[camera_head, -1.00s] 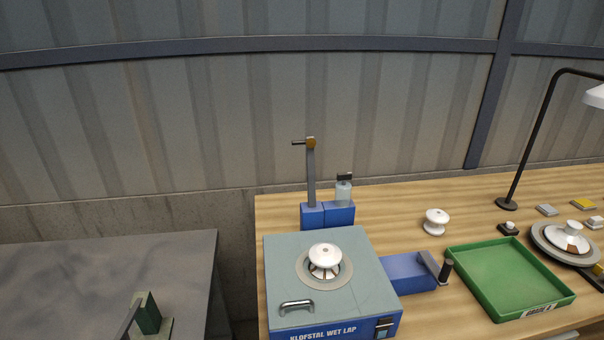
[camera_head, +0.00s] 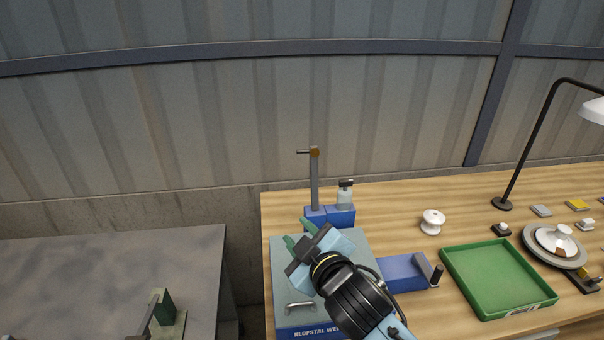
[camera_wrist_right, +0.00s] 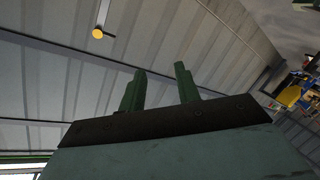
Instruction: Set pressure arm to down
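The pressure arm (camera_head: 315,180) is a grey upright bar on a blue mount (camera_head: 316,216) at the back of the lap machine.
The lap machine (camera_head: 292,323) has its disc and white insulator hidden behind my right gripper. A blue side box with a crank (camera_head: 404,272), a white insulator (camera_head: 432,221), a green tray (camera_head: 497,280) and a lamp (camera_head: 535,140) are to the right. A dark table (camera_head: 110,280) is at left.

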